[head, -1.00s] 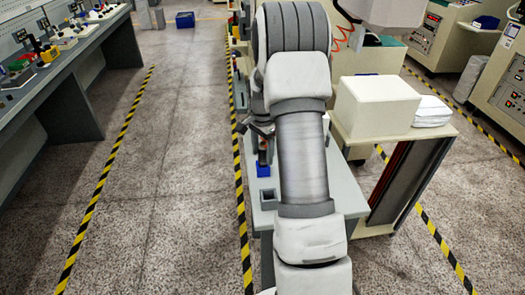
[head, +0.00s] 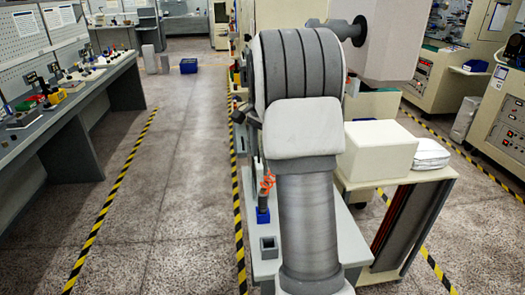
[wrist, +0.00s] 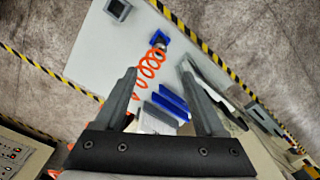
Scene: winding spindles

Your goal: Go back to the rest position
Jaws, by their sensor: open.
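My gripper shows in the wrist view (wrist: 158,72) with its two dark fingers spread apart and nothing held between them. It is above the light worktable (wrist: 95,45), which also shows in the head view (head: 262,268). Beyond the fingertips, a tool with an orange coiled cord (wrist: 150,68) stands in a blue holder (wrist: 161,36). The blue holder also shows in the head view (head: 263,215), left of my arm. My arm fills the middle of the head view and hides most of the gripper there.
A small grey square socket (head: 268,247) sits on the worktable near the blue holder. A cream box (head: 378,150) and white cloths (head: 431,153) lie on a cart at right. A long workbench (head: 75,110) stands at left.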

